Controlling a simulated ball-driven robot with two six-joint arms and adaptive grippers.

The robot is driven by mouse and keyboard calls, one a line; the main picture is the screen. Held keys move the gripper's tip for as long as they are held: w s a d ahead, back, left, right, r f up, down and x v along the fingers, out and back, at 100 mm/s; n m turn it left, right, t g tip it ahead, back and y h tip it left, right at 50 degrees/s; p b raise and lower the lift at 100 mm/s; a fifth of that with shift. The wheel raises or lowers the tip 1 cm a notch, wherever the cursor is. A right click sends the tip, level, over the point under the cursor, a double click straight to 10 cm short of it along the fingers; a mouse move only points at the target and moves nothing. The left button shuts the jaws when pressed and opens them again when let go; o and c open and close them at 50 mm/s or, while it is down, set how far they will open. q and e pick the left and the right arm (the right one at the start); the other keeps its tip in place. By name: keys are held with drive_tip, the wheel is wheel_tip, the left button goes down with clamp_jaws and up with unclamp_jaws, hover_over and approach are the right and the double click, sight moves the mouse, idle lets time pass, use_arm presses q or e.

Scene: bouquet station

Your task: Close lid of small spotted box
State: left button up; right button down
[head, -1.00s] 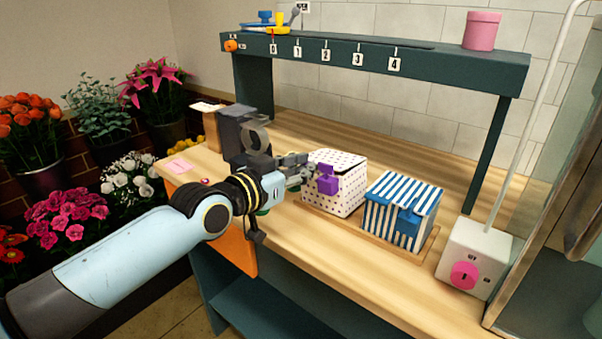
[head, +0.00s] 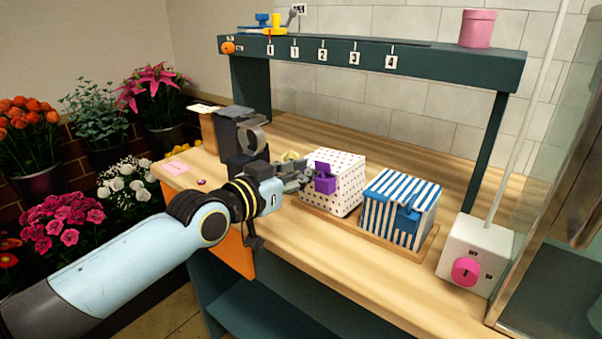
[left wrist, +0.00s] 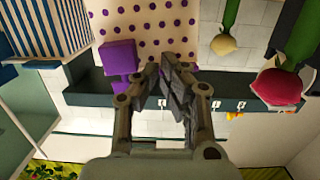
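The small spotted box (head: 347,190) is white with purple dots and has a purple clasp (head: 325,183) on its front. It stands on a wooden tray, and its lid looks down in the head view. I cannot tell whether the lid sits fully flush. My left gripper (head: 308,177) is just left of the clasp, at the box's front. In the left wrist view, the fingertips (left wrist: 160,66) are together with nothing seen between them. The dotted side (left wrist: 150,22) is beyond them, and the clasp (left wrist: 118,58) is just left of them. My right gripper is not in view.
A blue-and-white striped box (head: 402,210) stands close right of the spotted box. A white unit with a pink knob (head: 466,271) is farther right. A dark holder (head: 238,135) stands behind my left arm. A numbered shelf (head: 370,58) spans the back.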

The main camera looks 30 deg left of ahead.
use_arm(q)
drive_tip(key=o, duration=1)
drive_tip(key=shift+s+a+f, duration=0.2)
drive_tip(key=shift+f, duration=0.6)
drive_tip(key=shift+o, duration=0.2)
drive_tip(key=shift+a, duration=0.1)
drive_tip(key=shift+w, duration=0.1)
